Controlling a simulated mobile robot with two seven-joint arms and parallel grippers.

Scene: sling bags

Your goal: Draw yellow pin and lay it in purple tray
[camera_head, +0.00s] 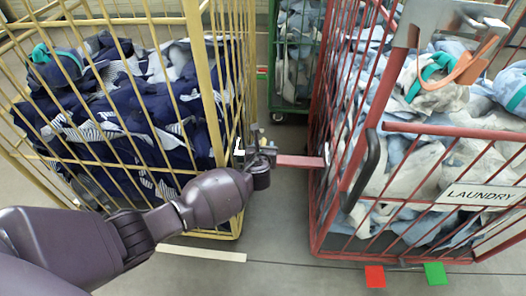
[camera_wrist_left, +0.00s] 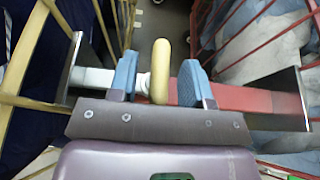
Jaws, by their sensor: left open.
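The yellow pin (camera_wrist_left: 160,68) shows in the left wrist view as a rounded upright loop or handle. It stands between the two blue finger pads of my left gripper (camera_wrist_left: 160,78), with a gap on each side. The gripper is open around it. In the head view my left gripper (camera_head: 262,152) is at the coupling between the yellow and red cages; the pin is too small to make out there. A red bar (camera_head: 300,161) runs from the coupling to the red cage, and it also shows in the left wrist view (camera_wrist_left: 255,100). I see no purple tray. My right gripper is not in view.
The yellow cage (camera_head: 215,90) holds dark blue laundry. The red cage (camera_head: 345,150) holds pale laundry and has a LAUNDRY sign (camera_head: 480,196). A green cage (camera_head: 275,60) stands behind. Red (camera_head: 375,276) and green (camera_head: 435,273) floor markers lie in front. The floor between the cages is clear.

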